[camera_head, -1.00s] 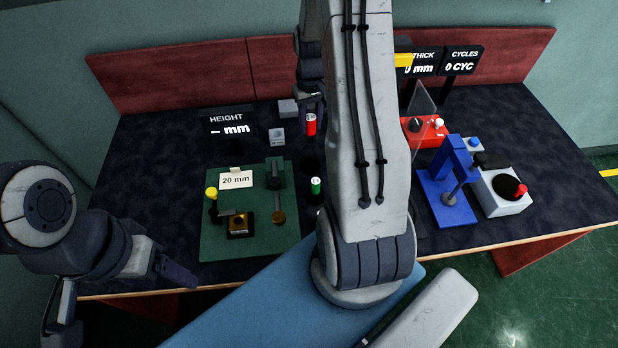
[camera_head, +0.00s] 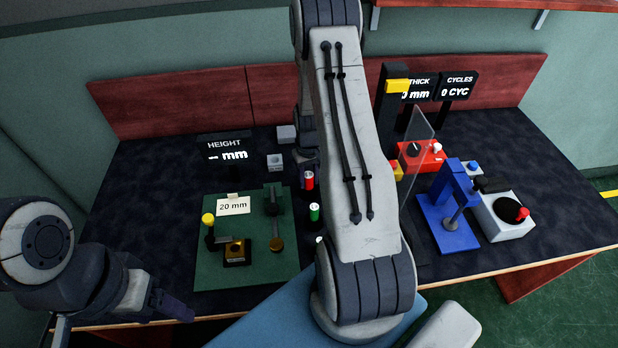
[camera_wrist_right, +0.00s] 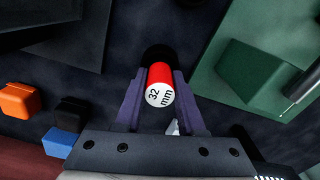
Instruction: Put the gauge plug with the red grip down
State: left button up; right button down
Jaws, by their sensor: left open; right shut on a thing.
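The gauge plug with the red grip (camera_head: 309,181) is upright at the middle of the bench, just behind a green-gripped plug (camera_head: 314,212). In the right wrist view its red grip (camera_wrist_right: 159,74), with a white end marked 32 mm, sits between the fingers of my right gripper (camera_wrist_right: 160,80), which is shut on it. A black round shape lies beyond the grip; I cannot tell whether the plug touches it. In the head view my right gripper (camera_head: 306,160) is partly hidden by my arm. My left gripper (camera_head: 125,318) is open and empty at the front left edge.
A green board (camera_head: 213,270) with a yellow-knobbed gauge and a 20 mm card lies to the left. Grey blocks (camera_head: 274,161) stand behind. A clear panel (camera_head: 413,150), a red switch box (camera_head: 424,157) and a blue press (camera_head: 447,233) stand to the right.

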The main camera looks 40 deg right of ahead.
jog(key=shift+f, duration=0.1)
jog(key=c, duration=0.5)
grip_release()
notch_tip(320, 180, up, 12)
jog(key=shift+r+b, duration=0.15)
jog(key=shift+b, duration=0.45)
jog(key=s+a+r+n, duration=0.15)
jog(key=a+r, duration=0.25)
jog(key=a, duration=0.7)
jog(key=s+a+r+n, duration=0.1)
jog(key=a+r+n, duration=0.25)
jog(key=a, duration=0.65)
jog(key=s+a+r+n, duration=0.1)
jog(key=s+a+n, duration=0.1)
jog(key=s+a, duration=0.2)
jog(key=s+a+r+n, duration=0.1)
jog(key=s+a, duration=0.3)
jog(key=s, duration=0.4)
jog(key=s+a+r+n+y, duration=0.1)
jog(key=s+a+n, duration=0.1)
jog(key=s+a, duration=0.2)
jog(key=shift+s+a+r+n, duration=0.1)
jog(key=shift+s+a+n, duration=0.1)
jog(key=shift+s, duration=0.5)
jog(key=shift+s+a+r+n, duration=0.1)
jog(key=shift+s+a, duration=0.1)
jog(key=shift+s, duration=0.45)
